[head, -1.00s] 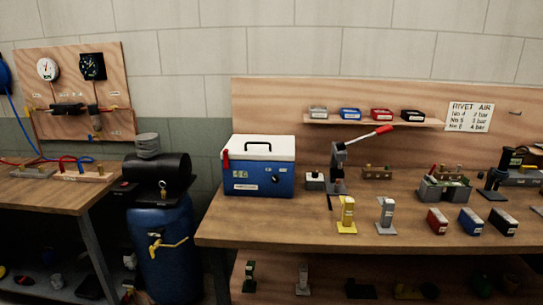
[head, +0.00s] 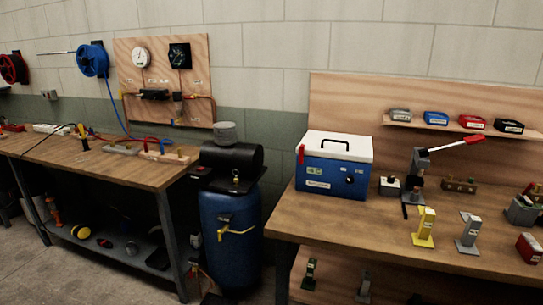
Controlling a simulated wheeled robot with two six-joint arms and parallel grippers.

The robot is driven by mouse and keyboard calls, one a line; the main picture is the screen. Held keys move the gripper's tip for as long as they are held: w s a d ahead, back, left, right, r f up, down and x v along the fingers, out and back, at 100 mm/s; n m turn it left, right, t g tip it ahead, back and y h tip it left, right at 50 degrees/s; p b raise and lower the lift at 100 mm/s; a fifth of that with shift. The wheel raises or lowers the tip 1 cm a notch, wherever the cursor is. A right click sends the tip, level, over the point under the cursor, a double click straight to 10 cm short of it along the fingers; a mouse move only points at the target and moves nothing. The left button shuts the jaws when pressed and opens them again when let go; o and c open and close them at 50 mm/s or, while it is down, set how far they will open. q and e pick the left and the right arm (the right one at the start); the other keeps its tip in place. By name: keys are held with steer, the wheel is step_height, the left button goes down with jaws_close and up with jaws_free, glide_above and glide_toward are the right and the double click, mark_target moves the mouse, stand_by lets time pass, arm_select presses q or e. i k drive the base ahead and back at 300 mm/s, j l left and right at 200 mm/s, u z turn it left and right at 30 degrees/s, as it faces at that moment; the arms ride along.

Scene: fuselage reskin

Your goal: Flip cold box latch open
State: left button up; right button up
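The cold box (head: 333,164) is a blue box with a white lid and a black handle on top. It stands upright at the left end of the right-hand wooden bench in the head view, with its lid closed. A red latch (head: 300,154) sits at the box's left front corner, just below the lid's edge. The front has a small greenish display, a white label and a dark knob. Neither of my grippers shows in the head view.
A blue compressor tank (head: 230,225) stands on the floor between the right bench (head: 330,224) and the left bench (head: 110,172). A lever press (head: 420,170) stands right of the cold box. Yellow (head: 425,225) and grey (head: 468,232) blocks stand in front.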

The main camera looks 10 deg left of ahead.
mark_target(301, 147)
steer(key=i+j, duration=0.7)
steer(key=j, duration=0.15)
steer(key=i+j, duration=0.7)
steer(key=j, duration=0.15)
